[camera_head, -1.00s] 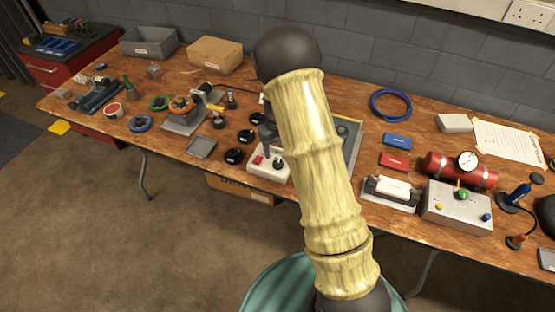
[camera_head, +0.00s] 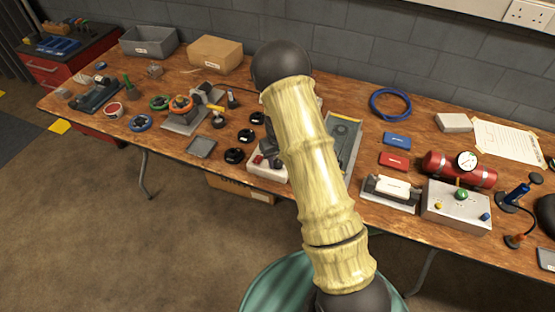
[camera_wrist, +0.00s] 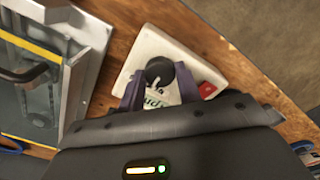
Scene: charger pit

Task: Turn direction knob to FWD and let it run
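A white control box (camera_wrist: 150,45) with a black round knob (camera_wrist: 160,72) and a red button (camera_wrist: 207,89) fills the middle of the wrist view. The knob has a pale pointer line slanting to the lower left, and the label beside it is only partly readable. My gripper (camera_wrist: 158,82) is open, its two dark purple fingers on either side of the knob; I cannot tell whether they touch it. In the head view the white box (camera_head: 262,172) shows at the table's front edge, with its knob hidden behind my arm.
A grey framed panel (camera_wrist: 62,65) stands close left of the box in the wrist view. Several black round parts (camera_head: 235,155) lie left of the box in the head view. A grey control box (camera_head: 455,210) and a red cylinder (camera_head: 440,163) stand to the right.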

